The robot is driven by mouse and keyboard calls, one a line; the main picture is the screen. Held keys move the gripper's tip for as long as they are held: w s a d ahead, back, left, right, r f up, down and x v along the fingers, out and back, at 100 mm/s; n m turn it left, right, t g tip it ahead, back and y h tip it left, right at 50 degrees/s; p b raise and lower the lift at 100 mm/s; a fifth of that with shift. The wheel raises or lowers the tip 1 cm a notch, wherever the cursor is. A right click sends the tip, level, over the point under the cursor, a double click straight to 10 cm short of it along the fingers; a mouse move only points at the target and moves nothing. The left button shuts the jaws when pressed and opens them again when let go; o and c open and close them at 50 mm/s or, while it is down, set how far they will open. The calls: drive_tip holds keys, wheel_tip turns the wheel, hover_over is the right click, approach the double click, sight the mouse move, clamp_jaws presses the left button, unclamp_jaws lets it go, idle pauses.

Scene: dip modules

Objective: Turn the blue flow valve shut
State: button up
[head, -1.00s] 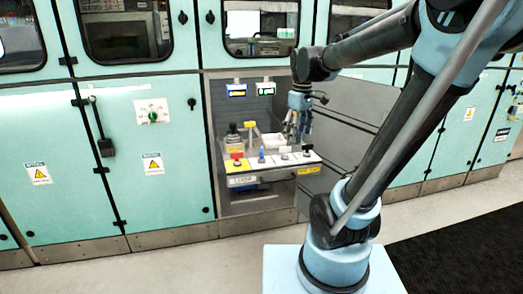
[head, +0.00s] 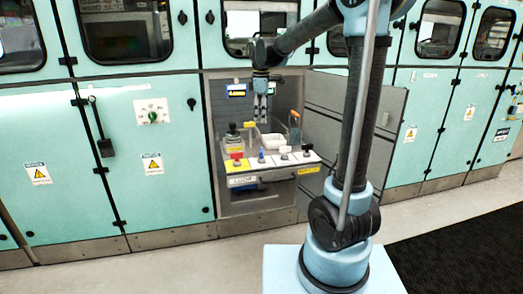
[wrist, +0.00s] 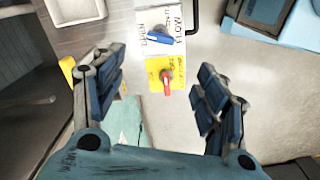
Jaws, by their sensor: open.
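The blue flow valve (head: 261,155) is a small blue handle on the front shelf of the recessed cabinet bay. In the wrist view its blue handle (wrist: 160,37) lies nearly crosswise on a white plate marked FLOW, its narrow end toward the left, near lettering that seems to read OPEN. My gripper (head: 261,104) hangs pointing down in the bay, above the shelf and behind the valve row. In the wrist view my gripper (wrist: 162,72) has its fingers spread wide with nothing between them. The valve appears beyond the fingertips, slightly above the middle of the gap.
A red handle (wrist: 166,82) on a yellow plate sits beside the blue valve. A white tray (head: 271,141) stands behind the shelf front, and an orange-handled item (head: 295,126) stands to its right. An open grey door (head: 360,118) bounds the bay on the right.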

sight(262, 149)
wheel_tip(262, 149, down, 16)
drive_tip(key=shift+r, duration=0.2)
idle(0.4)
drive_tip(key=c, duration=1)
